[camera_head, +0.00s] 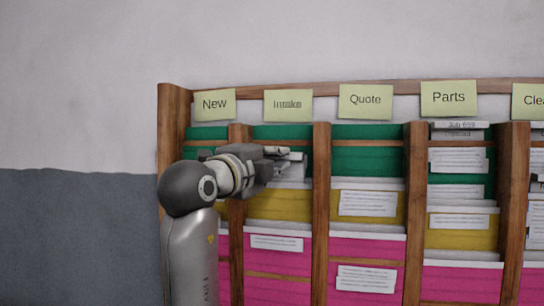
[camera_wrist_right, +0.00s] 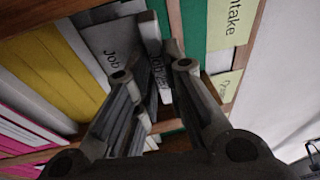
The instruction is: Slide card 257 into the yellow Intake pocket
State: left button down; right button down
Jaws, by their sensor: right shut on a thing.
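My right gripper (camera_head: 284,153) is in front of the Intake column, at the height of its green pocket (camera_head: 282,132) and above its yellow pocket (camera_head: 278,205). It is shut on a grey card (camera_wrist_right: 158,72) with writing that I cannot read fully, mostly hidden between the fingers in the right wrist view. Another grey card surface marked "Job" (camera_wrist_right: 112,52) shows beside the fingers, near the yellow pocket (camera_wrist_right: 55,70). I cannot tell whether the held card's lower edge is inside the yellow pocket. The number 257 is not legible. My left gripper is not in view.
Wooden dividers (camera_head: 320,215) separate the columns, with labels New (camera_head: 214,104), Intake (camera_head: 288,105), Quote (camera_head: 365,101) and Parts (camera_head: 448,98) above. Pink pockets (camera_head: 278,262) are below. A Job 659 card (camera_head: 459,126) stands in the Parts column. The wall at left is clear.

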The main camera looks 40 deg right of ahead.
jog(key=shift+f, duration=0.1)
dwell(0.4)
jog(key=shift+f+b, duration=0.95)
jog(key=c, duration=1.4)
grip_release()
jog(key=shift+a, duration=0.1)
jog(key=v, duration=0.7)
jog(key=shift+s+a+f, duration=0.1)
jog(key=shift+a, duration=0.3)
